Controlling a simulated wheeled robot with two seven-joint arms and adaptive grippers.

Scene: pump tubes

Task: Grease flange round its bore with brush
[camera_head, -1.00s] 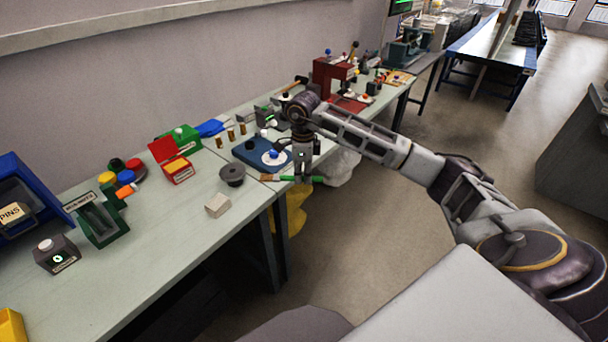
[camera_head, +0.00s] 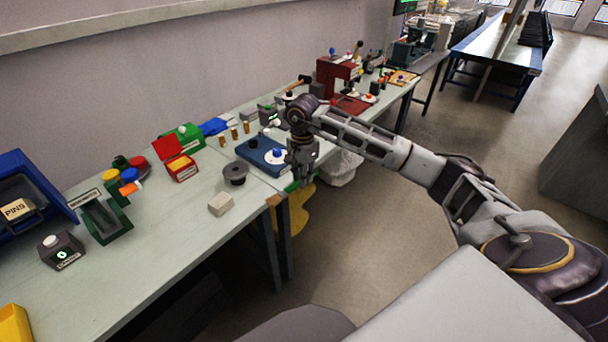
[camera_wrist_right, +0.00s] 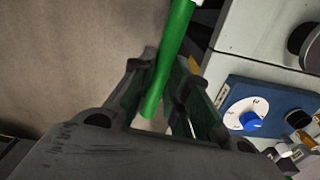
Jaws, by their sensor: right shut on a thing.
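The flange (camera_head: 235,174) is a dark grey disc with a raised hub, lying on the bench near its front edge. It is partly cut off at the right edge of the right wrist view (camera_wrist_right: 308,42). My right gripper (camera_head: 301,179) is to the right of the flange, at the bench's front edge, and is shut on the brush. The brush's green handle (camera_wrist_right: 178,45) runs between the fingers in the right wrist view. In the head view its tan end (camera_head: 274,200) points to the lower left, apart from the flange. My left gripper is out of view.
A blue device (camera_head: 257,157) with a white dial and blue knob stands just behind the right gripper. A beige block (camera_head: 221,204) lies in front of the flange. Green and red boxes (camera_head: 181,168) stand behind.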

